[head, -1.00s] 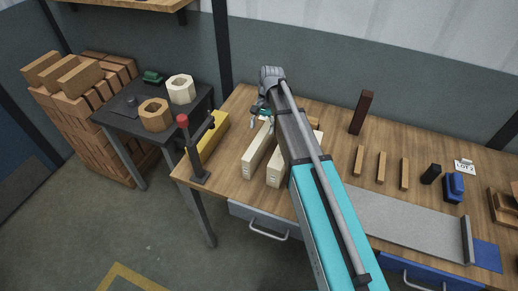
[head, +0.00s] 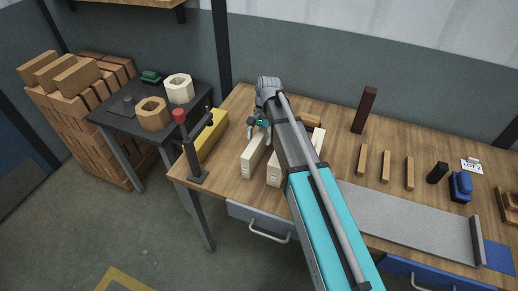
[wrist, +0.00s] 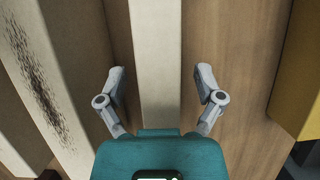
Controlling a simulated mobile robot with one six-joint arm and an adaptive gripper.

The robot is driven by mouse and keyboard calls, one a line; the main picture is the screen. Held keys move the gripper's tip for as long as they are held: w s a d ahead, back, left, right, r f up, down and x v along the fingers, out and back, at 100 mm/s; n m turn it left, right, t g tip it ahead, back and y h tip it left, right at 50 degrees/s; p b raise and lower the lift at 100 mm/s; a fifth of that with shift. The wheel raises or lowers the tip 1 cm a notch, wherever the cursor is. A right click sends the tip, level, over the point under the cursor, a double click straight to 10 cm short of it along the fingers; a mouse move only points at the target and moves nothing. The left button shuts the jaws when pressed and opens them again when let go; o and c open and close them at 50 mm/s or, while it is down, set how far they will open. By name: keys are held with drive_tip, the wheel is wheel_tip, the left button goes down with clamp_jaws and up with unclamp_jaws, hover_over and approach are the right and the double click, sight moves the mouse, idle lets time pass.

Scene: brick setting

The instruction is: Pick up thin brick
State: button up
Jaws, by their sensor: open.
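A narrow, pale cream brick (wrist: 157,75) runs lengthwise between the fingers of my gripper (wrist: 160,76) in the wrist view. It fits the thin brick. My gripper is open, with one finger on each side of it and a visible gap on both sides. In the head view the same brick (head: 253,160) lies on the wooden bench, and my gripper (head: 258,125) is over its far end. My arm hides part of that area. A second pale brick (head: 274,176) lies beside it, partly behind my arm.
A yellow block (head: 212,137) lies close on the left, with a red-knobbed black lever (head: 190,150) in front. A wider, dark-stained pale brick (wrist: 40,75) is at left in the wrist view. Small wooden bricks (head: 385,166) and a grey plate (head: 410,213) are on the right.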

idle(0.5)
clamp_jaws()
